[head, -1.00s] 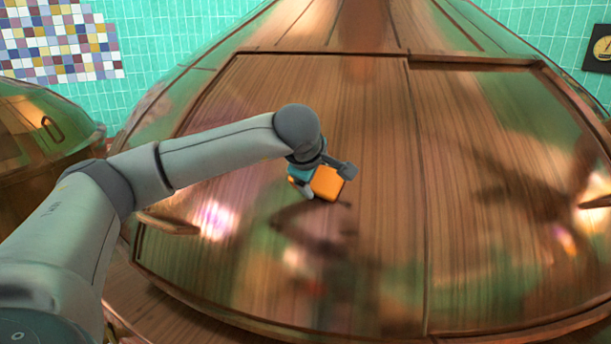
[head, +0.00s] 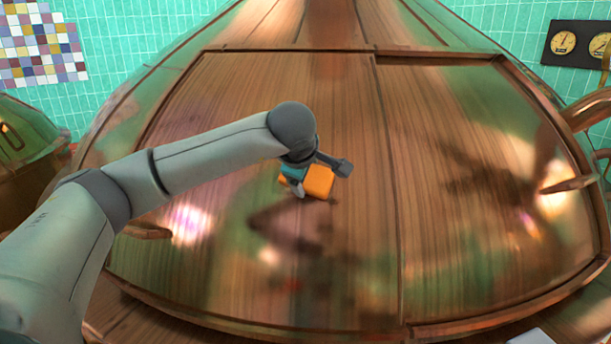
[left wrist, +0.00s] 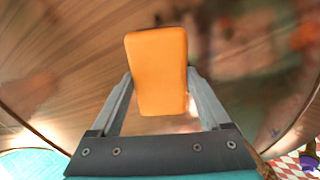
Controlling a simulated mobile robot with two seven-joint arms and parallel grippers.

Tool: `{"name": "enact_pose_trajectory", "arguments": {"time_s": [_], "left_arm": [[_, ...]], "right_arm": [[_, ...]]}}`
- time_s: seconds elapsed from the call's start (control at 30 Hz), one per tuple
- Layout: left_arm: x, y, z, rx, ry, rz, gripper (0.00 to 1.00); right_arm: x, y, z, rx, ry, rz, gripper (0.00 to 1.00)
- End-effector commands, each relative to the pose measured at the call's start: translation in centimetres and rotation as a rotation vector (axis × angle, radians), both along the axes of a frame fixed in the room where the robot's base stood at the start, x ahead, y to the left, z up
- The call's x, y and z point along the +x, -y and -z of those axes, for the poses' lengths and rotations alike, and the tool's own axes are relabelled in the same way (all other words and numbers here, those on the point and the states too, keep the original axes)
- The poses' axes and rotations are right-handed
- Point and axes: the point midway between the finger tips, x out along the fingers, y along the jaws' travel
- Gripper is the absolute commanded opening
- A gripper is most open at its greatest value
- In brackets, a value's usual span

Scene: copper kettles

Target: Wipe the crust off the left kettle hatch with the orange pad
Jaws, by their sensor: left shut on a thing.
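The orange pad (head: 319,182) is in the jaws of my left gripper (head: 318,176), over the left kettle hatch (head: 225,130). In the left wrist view the pad (left wrist: 158,62) lies between both fingers, which are shut on it. The pad is near the middle of the copper surface, left of the seam between the two panels. I cannot tell whether it touches the hatch. Dark and greenish patches show on the hatch, but I cannot tell crust from reflections. My right gripper is not in view.
The right hatch panel (head: 480,150) is beside the seam. A copper handle (head: 147,230) sticks out at the left edge, and copper pipes (head: 590,110) stand at the far right. Gauges (head: 575,43) hang on the tiled wall. Another kettle (head: 28,145) is at the left.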

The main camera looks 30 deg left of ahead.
Motion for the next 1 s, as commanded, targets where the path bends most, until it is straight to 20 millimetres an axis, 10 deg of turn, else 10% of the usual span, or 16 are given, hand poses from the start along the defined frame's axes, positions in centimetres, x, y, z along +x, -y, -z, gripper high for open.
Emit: {"name": "enact_pose_trajectory", "arguments": {"time_s": [1.0], "left_arm": [[-3.2, -6.7, 0.3, 0.005, -0.008, -0.012, 0.36]], "right_arm": [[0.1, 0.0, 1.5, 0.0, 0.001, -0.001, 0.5]]}}
